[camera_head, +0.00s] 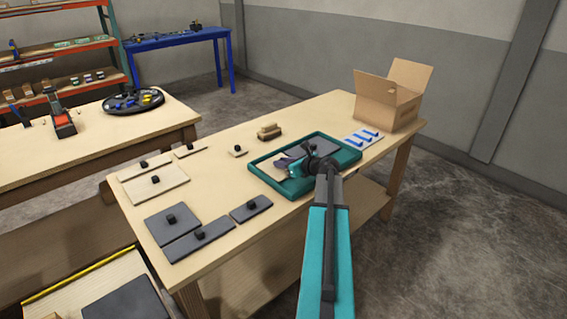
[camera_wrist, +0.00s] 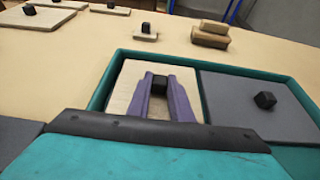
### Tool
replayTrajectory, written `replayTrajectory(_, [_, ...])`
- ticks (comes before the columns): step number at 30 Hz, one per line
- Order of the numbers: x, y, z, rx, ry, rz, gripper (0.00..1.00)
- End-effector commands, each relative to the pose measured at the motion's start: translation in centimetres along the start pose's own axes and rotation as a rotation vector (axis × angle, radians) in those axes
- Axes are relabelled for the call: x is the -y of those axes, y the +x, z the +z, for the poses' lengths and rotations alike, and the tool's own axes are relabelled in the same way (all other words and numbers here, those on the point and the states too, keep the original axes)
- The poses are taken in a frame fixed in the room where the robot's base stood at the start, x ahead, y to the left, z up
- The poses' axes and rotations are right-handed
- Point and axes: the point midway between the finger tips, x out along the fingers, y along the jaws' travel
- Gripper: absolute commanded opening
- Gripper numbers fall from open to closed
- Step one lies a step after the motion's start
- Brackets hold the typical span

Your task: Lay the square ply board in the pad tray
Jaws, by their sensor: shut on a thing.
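The ply board (camera_wrist: 133,80), pale wood with a black knob (camera_wrist: 159,84), is inside the rim of the teal pad tray (camera_wrist: 205,63), in its left part. My gripper (camera_wrist: 160,86) is shut on the knob, its purple fingers on either side. I cannot tell whether the board rests on the tray floor or is just above it. A grey board (camera_wrist: 257,106) with a black knob lies in the right part of the tray. In the head view, my gripper (camera_head: 288,162) is over the left part of the tray (camera_head: 344,166) and hides much of the ply board.
Ply boards (camera_head: 156,186) and grey boards (camera_head: 180,223) with knobs lie on the table's left side. Brown blocks (camera_head: 270,132) stand behind the tray. A card with blue pieces (camera_head: 364,138) and an open cardboard box (camera_head: 385,108) are at the right end. Bare tabletop lies left of the tray.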

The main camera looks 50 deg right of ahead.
Motion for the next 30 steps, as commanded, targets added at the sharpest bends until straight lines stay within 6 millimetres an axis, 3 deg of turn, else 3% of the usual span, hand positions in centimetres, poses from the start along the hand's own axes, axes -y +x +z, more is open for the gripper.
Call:
replayTrajectory(4, [0.0, 0.1, -0.2, 0.0, 0.001, 0.0, 0.0])
replayTrajectory(5, [0.0, 0.1, -0.3, 0.0, 0.0, 0.0, 0.21])
replayTrajectory(8, [0.0, 0.1, -0.2, 0.0, 0.0, 0.0, 0.38])
replayTrajectory(21, [0.0, -0.1, 0.0, 0.0, -0.001, 0.0, 0.38])
replayTrajectory(30, [-0.1, -3.0, -0.1, 0.0, 0.0, -0.002, 0.38])
